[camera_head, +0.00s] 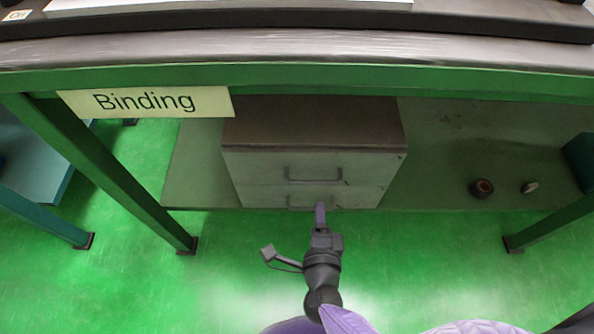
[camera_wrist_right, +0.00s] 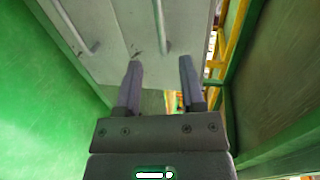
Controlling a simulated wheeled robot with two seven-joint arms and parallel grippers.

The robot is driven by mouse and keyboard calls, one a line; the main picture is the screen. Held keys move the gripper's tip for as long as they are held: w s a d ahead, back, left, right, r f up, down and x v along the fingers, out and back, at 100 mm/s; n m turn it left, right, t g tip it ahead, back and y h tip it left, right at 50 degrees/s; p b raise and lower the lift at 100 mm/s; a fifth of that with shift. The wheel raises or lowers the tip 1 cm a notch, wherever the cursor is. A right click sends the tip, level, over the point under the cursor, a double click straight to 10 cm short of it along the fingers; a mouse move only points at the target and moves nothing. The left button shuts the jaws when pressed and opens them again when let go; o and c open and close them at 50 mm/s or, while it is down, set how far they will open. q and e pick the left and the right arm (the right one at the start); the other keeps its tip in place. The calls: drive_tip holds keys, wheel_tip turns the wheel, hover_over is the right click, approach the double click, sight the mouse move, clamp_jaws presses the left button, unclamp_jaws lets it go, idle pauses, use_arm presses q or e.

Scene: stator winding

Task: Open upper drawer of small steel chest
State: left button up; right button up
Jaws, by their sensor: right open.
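The small steel chest (camera_head: 312,122) sits on the shelf under the table, with a brown top and a pale front. Its upper drawer (camera_head: 260,168) and lower drawer (camera_head: 260,193) both look shut. The upper one has a bar handle (camera_head: 313,174), and the lower one has a similar handle. My right gripper (camera_head: 320,208) is in front of the chest, overlapping the lower handle in the head view. In the right wrist view my right gripper (camera_wrist_right: 161,75) is open and empty, with a bar handle (camera_wrist_right: 160,27) beyond and between its fingertips. I cannot tell contact. My left gripper is not in view.
The table edge (camera_head: 300,75) with a "Binding" sign (camera_head: 146,102) overhangs the chest. Green table legs (camera_head: 115,175) stand at left and right. A dark roll (camera_head: 482,188) and a small round piece (camera_head: 530,187) lie on the shelf at right. The floor in front is clear.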

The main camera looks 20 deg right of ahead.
sight(318, 181)
drive_tip(key=b+x, duration=0.3)
drive_tip(key=x, duration=0.6)
drive_tip(key=shift+w+d+f+b, duration=0.1)
drive_tip(key=shift+d+f+b, duration=0.1)
drive_tip(key=shift+b, duration=0.2)
drive_tip(key=shift+w+r, duration=0.1)
drive_tip(key=shift+w, duration=0.05)
drive_tip(key=shift+r, duration=0.1)
drive_tip(key=c, duration=0.6)
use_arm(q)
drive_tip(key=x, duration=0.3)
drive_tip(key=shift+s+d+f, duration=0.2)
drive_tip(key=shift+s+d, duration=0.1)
use_arm(e)
clamp_jaws()
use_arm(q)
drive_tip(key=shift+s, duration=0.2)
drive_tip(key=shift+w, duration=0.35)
